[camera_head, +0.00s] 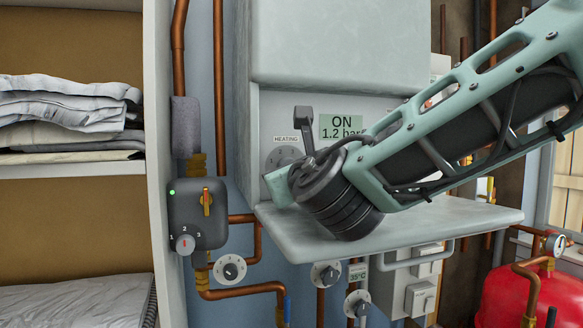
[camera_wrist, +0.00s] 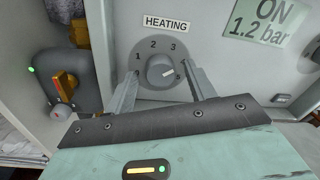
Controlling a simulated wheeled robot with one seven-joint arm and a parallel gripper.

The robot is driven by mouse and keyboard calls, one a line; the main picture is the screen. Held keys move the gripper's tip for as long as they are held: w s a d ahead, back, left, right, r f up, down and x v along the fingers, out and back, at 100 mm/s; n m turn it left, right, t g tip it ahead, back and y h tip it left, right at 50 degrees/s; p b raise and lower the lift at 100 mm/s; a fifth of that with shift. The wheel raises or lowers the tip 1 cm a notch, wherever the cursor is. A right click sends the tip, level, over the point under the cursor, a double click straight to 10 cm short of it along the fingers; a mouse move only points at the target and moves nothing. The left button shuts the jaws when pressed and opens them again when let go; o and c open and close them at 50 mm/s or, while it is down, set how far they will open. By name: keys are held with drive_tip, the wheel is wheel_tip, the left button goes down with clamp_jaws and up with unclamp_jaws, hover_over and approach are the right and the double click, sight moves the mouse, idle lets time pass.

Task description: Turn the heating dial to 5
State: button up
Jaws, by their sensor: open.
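The heating dial is a grey round plate (camera_wrist: 143,48) with a lighter round knob (camera_wrist: 160,69) at its middle, under a "HEATING" label (camera_wrist: 168,23) in the wrist view. A pale mark with a reddish tip on the knob points to the lower right. My gripper (camera_wrist: 162,71) is open, with one finger on each side of the knob, apparently not closed on it. In the head view the dial (camera_head: 279,158) is partly hidden by my arm, and my fingers are hidden.
A display (camera_head: 341,126) reading "ON 1.2 bar" is right of the dial. A ledge (camera_head: 440,222) juts out below. A dark control box (camera_head: 197,228) with a yellow lever, other dials (camera_head: 229,268) and copper pipes stand lower left. Shelves with linen (camera_head: 65,110) are at left.

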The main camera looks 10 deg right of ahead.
drive_tip(key=c, duration=1)
drive_tip(key=shift+o, duration=0.2)
drive_tip(key=shift+f+b, duration=0.1)
drive_tip(key=shift+b, duration=0.4)
drive_tip(key=shift+m+g+b, duration=0.3)
drive_tip(key=shift+m+b, duration=5.5)
drive_tip(key=shift+b, duration=1.95)
drive_tip(key=shift+r, duration=0.2)
